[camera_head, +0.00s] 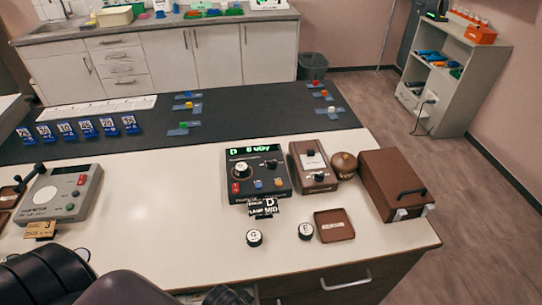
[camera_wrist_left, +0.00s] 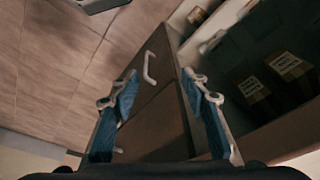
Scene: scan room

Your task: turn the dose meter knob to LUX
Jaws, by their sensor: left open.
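The dose meter (camera_head: 256,187) is a dark panel with a lit green display on the white desk, right of centre in the head view. It has a larger white-capped knob (camera_head: 242,170) on the left and a small black knob (camera_head: 271,163) on the right. The knob markings are too small to read. My left gripper (camera_wrist_left: 163,95) is open and empty in the left wrist view, over a brown drawer front with a pale handle (camera_wrist_left: 150,68). It is away from the meter, which that view does not show. My right gripper is not seen.
A brown-and-white device (camera_head: 313,168), a round brown knob (camera_head: 343,163) and a brown box (camera_head: 395,185) stand right of the meter. Loose knobs (camera_head: 254,237) and a small brown tray (camera_head: 334,226) lie in front. A grey console (camera_head: 62,193) is left; desk between is clear.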

